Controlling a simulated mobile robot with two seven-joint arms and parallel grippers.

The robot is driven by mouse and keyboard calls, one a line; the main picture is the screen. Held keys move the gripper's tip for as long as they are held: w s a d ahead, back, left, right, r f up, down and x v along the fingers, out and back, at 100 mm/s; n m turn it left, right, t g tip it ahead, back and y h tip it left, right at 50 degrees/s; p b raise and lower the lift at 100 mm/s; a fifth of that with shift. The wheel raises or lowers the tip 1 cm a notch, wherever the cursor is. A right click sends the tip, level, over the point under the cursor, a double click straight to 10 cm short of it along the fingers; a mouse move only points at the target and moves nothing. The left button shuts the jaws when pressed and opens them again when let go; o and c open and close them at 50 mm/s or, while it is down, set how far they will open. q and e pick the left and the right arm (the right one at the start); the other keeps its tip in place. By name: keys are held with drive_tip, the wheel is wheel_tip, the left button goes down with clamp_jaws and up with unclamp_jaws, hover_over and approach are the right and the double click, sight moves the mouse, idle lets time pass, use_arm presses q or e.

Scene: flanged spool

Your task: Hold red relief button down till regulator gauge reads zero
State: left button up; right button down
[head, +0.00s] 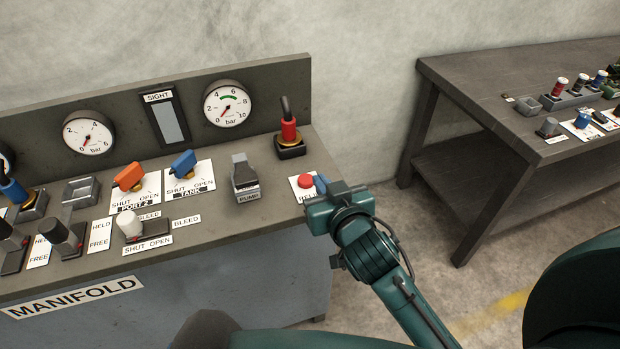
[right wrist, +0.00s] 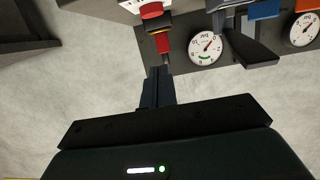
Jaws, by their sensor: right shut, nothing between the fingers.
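The red relief button (head: 306,181) sits on a white label at the right end of the manifold bench, the label partly hidden by my gripper. My right gripper (head: 322,184) is shut and empty, its fingertips just right of the button; I cannot tell whether they touch it. My left gripper is not in view.
A red coupling with a black hose (head: 289,130) stands behind the button. A grey pump switch (head: 245,178), blue tank valve (head: 183,163) and orange port valve (head: 128,177) lie left. A second gauge (head: 89,132) is farther left. Another table (head: 470,85) stands right, across a floor gap.

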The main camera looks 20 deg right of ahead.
hover_over(310, 191)
drive_tip(key=shift+f, duration=0.9)
wheel_tip(310, 191, down, 3)
drive_tip(key=shift+r, duration=0.1)
drive_tip(key=shift+f, duration=0.65)
drive_tip(key=shift+f, duration=0.15)
